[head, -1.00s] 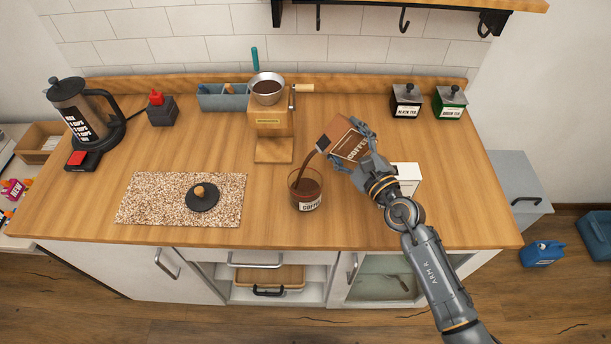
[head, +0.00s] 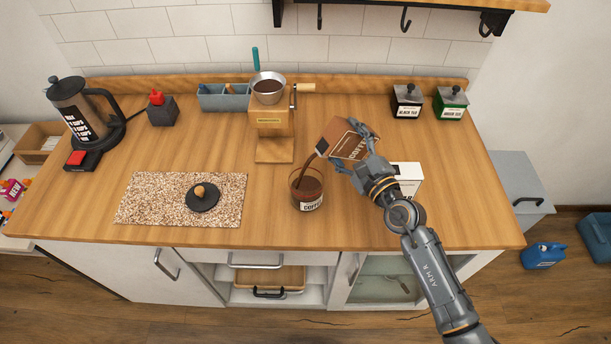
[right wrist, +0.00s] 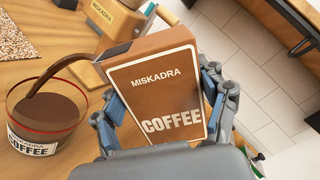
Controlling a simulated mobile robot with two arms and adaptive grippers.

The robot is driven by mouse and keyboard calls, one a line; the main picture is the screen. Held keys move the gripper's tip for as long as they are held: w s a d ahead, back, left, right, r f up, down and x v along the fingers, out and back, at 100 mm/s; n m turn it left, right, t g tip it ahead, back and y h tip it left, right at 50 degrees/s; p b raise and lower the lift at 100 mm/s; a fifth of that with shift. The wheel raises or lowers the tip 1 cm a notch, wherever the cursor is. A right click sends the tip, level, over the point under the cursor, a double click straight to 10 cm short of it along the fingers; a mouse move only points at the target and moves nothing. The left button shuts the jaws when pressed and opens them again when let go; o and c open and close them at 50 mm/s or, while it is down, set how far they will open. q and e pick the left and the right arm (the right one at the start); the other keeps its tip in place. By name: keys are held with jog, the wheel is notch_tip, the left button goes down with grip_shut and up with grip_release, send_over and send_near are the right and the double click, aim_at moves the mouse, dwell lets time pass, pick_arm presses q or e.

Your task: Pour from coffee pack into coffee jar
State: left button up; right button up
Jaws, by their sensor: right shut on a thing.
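The brown coffee pack (head: 340,142) is held tilted above the counter by my right gripper (head: 360,146), which is shut on it. In the right wrist view the pack (right wrist: 160,100) sits between both fingers. A brown stream runs from its spout down into the glass coffee jar (head: 307,202). The jar stands upright and open below and to the left of the pack. In the right wrist view the jar (right wrist: 45,145) holds a good amount of brown coffee. A dark round lid with a knob (head: 203,197) lies on the speckled mat. My left gripper is not in view.
A wooden grinder (head: 273,122) stands behind the jar. Black and green tea jars (head: 407,104) (head: 451,106) are at the back right.

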jog(key=shift+w+d+f, duration=0.15)
jog(key=shift+w+d, duration=0.05)
jog(key=shift+d, duration=0.05)
jog(key=shift+s+a+n, duration=0.15)
jog(key=shift+s+n, duration=0.05)
jog(key=shift+n, duration=0.1)
jog(key=shift+a, duration=0.1)
